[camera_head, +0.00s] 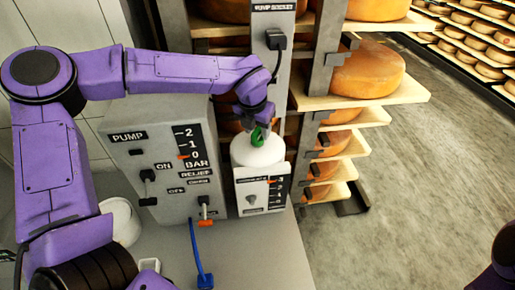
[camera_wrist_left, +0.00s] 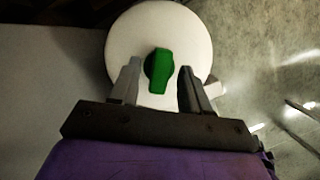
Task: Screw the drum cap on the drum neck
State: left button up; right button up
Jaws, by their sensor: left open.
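The green drum cap (camera_head: 257,137) sits at the top of the white drum (camera_head: 258,152). In the left wrist view the cap (camera_wrist_left: 158,71) is over the middle of the round white drum top (camera_wrist_left: 185,30). My left gripper (camera_head: 262,122) is directly above the drum. In the left wrist view its two fingers (camera_wrist_left: 155,85) stand apart, one on each side of the cap, with a gap visible on both sides. The drum neck is hidden under the cap, so I cannot tell how the cap is seated. Only a dark purple part of my right arm shows at the lower right edge.
A grey pump box (camera_head: 160,165) with gauge and levers stands left of the drum. A pump socket post (camera_head: 272,60) with a plug and cable rises behind. Shelves of cheese wheels (camera_head: 367,70) stand right.

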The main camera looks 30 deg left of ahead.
pick_arm(q)
jog(key=shift+w+f, duration=0.2)
jog(key=shift+f, duration=0.3)
jog(key=shift+r, duration=0.1)
jog(key=shift+s, duration=0.1)
grip_shut()
